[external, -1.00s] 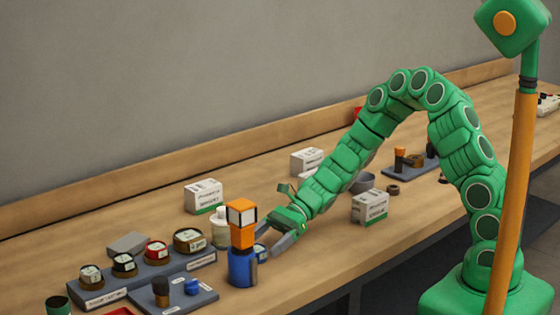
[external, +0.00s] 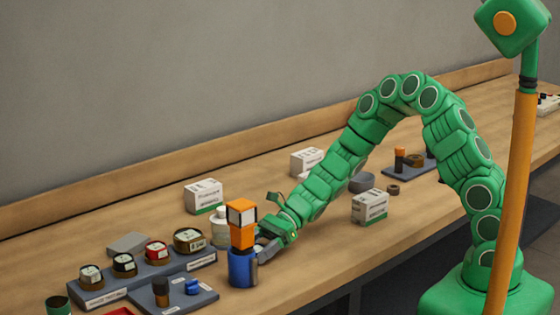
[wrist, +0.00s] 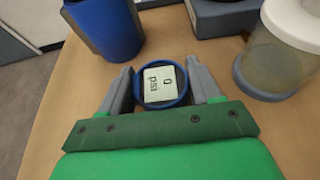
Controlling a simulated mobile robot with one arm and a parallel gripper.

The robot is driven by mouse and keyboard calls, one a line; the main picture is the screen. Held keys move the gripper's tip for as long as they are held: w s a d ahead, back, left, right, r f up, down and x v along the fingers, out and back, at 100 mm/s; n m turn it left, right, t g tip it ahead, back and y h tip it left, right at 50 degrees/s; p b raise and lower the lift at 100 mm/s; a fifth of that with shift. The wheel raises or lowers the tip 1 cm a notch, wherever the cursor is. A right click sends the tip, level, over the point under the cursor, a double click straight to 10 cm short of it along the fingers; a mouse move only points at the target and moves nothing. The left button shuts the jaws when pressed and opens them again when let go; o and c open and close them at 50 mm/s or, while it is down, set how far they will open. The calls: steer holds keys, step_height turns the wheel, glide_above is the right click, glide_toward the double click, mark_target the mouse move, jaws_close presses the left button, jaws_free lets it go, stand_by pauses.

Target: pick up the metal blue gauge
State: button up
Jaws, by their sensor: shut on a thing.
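The blue gauge (wrist: 163,84) has a round blue rim and a pale square label reading "0 psi". In the wrist view it sits between the two grey fingers of my gripper (wrist: 161,73), which are shut on it from its left and right sides. In the external view my gripper (external: 265,247) is low over the bench, just right of the blue cup with the orange block. There the gauge is mostly hidden by the fingers and the cup. I cannot tell whether it still touches the bench.
The blue cup (external: 242,269) stands close to my gripper and shows in the wrist view (wrist: 106,27). A pale jar (wrist: 272,58) is at the right. A grey rack (external: 140,280) holds several other gauges. White boxes (external: 204,196) stand behind. The bench front edge is near.

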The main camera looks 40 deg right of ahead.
steer(key=shift+c, duration=1.3)
steer(key=shift+r, duration=0.15)
